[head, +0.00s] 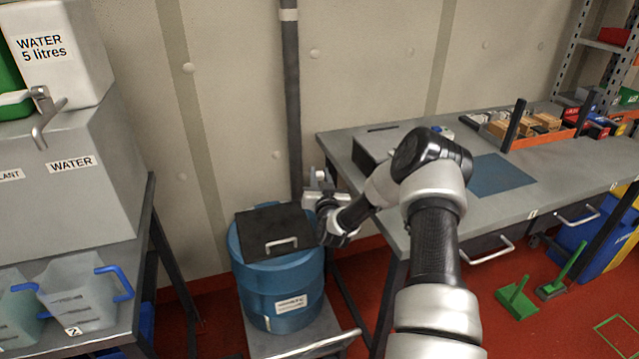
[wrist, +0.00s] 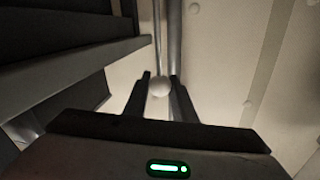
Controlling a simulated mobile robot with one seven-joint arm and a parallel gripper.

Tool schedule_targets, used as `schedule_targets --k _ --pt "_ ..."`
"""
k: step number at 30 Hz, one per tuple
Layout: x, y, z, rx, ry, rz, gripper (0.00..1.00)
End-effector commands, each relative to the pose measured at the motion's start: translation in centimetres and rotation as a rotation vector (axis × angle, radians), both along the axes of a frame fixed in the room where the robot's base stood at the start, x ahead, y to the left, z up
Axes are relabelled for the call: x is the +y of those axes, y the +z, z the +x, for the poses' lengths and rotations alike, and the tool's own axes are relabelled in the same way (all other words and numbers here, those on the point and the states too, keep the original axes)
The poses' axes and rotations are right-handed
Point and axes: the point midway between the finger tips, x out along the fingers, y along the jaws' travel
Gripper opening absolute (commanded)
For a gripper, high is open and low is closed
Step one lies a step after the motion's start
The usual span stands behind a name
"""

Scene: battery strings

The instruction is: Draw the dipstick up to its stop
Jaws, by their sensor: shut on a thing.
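In the wrist view, the dipstick shows as a pale round knob (wrist: 160,87) with a thin rod running away from it toward the top of the picture. My gripper (wrist: 161,90) has its two dark fingers on either side of the knob, shut on it. In the head view, my gripper (head: 319,178) is above the right rear edge of the blue drum (head: 278,290), close to the wall pipe. My wrist hides most of the fingers there, and I cannot make out the rod or its lower end.
A black lid with a handle (head: 270,228) lies on the drum top. A grey pipe (head: 291,90) runs down the wall behind. The workbench (head: 440,215) stands close on the right, and a rack with a water tank (head: 85,190) on the left.

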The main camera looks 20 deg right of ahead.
Motion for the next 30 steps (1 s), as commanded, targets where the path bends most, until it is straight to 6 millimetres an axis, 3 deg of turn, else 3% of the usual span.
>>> schedule_targets --k 12,13,16,26,30 --pt "0.0 0.7 0.1 -0.007 -0.001 -0.002 0.0" --pt "0.0 0.7 0.1 -0.007 -0.001 -0.002 0.29" --pt "0.0 0.7 0.1 -0.006 -0.001 -0.002 0.43" --pt "0.0 0.5 -0.2 -0.002 0.0 0.0 0.43" --pt "0.4 0.4 -1.8 0.001 0.001 -0.001 0.43"
